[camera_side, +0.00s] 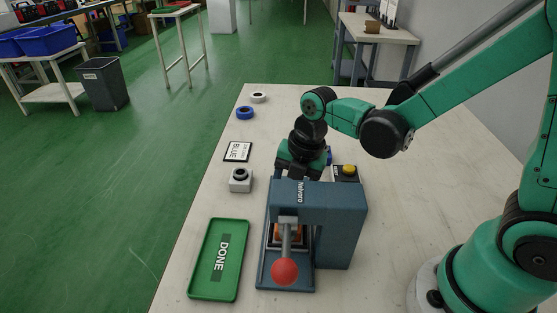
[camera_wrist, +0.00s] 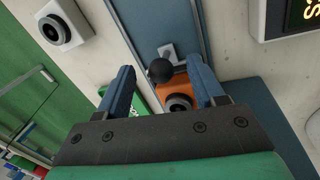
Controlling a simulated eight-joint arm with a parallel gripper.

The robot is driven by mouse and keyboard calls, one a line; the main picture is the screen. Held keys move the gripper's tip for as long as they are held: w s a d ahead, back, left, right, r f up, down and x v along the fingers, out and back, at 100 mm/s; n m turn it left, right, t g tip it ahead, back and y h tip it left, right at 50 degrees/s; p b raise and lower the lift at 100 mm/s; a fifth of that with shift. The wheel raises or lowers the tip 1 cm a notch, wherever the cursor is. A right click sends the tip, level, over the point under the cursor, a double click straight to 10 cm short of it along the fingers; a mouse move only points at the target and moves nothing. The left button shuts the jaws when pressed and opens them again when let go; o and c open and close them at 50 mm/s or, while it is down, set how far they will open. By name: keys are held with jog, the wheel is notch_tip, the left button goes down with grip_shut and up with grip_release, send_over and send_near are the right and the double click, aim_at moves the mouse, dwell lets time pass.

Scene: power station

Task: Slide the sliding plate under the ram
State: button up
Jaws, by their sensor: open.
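The blue-grey press (camera_side: 340,225) stands on the table, with a red ball (camera_side: 285,271) on its lever at the front. Some orange (camera_side: 290,231) shows inside the press frame, mostly hidden by the lever. In the wrist view the orange sliding plate (camera_wrist: 172,89) has a black ball knob (camera_wrist: 160,71) at one end and a dark ring-shaped part (camera_wrist: 179,104) on it. My gripper (camera_side: 300,174) is behind the press, pointing down. In the wrist view my gripper (camera_wrist: 163,76) is open, its fingers on either side of the knob with gaps; the ram is not clearly seen there.
A green DONE tray (camera_side: 220,262) lies left of the press. A yellow button (camera_side: 349,170) sits behind the press.

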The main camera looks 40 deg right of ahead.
jog(key=shift+s+d+r, duration=0.1)
jog(key=shift+s+r, duration=0.1)
jog(key=shift+r, duration=0.75)
jog(key=shift+s+d+r, duration=0.1)
jog(key=shift+s+r, duration=0.05)
jog(key=shift+r, duration=0.8)
